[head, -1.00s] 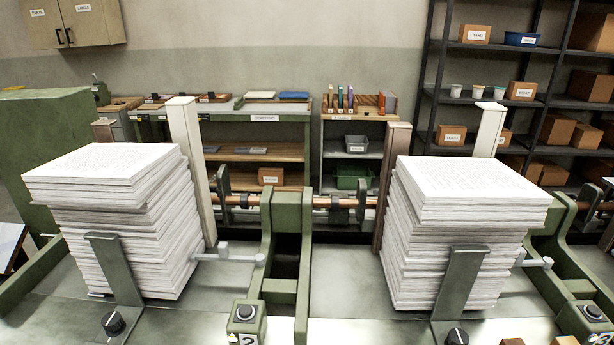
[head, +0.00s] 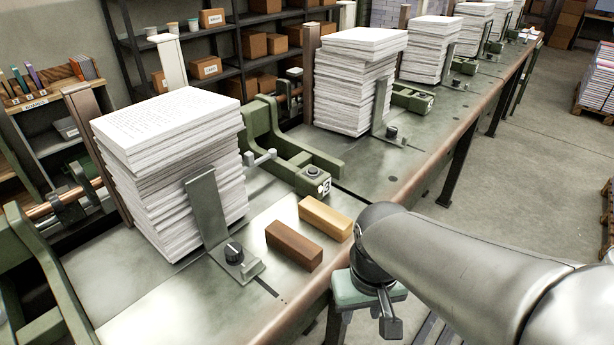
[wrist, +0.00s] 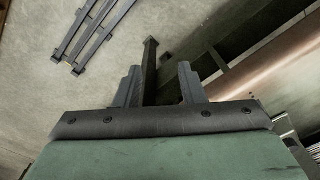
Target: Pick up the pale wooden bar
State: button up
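The pale wooden bar (head: 325,218) lies on the metal bench near its front edge, in the head view. A dark brown wooden bar (head: 294,245) lies beside it, to the left and nearer, with a small gap between them. My gripper (head: 389,318) is off the bench's front edge, to the right of and nearer than both bars, pointing down and touching neither. In the wrist view my gripper (wrist: 160,82) has its two fingers apart with nothing held between them. Neither bar shows in the wrist view.
A tall paper stack (head: 175,170) stands behind the bars, with an upright green metal plate (head: 207,210) and black knob (head: 234,252) before it. A green clamp arm (head: 300,170) lies behind the pale bar. The bench edge (head: 440,150) runs to the far right, more stacks along it.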

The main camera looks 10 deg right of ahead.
jog(key=o, duration=0.6)
jog(key=shift+c, duration=0.2)
notch_tip(320, 180, up, 17)
jog(key=n, duration=0.8)
send_over(325, 212)
notch_tip(325, 212, down, 12)
jog(key=shift+s+d+r, duration=0.15)
jog(key=shift+r, duration=0.05)
jog(key=shift+w+f+p, duration=0.2)
jog(key=shift+f+p, duration=0.3)
jog(key=shift+f, duration=2.2)
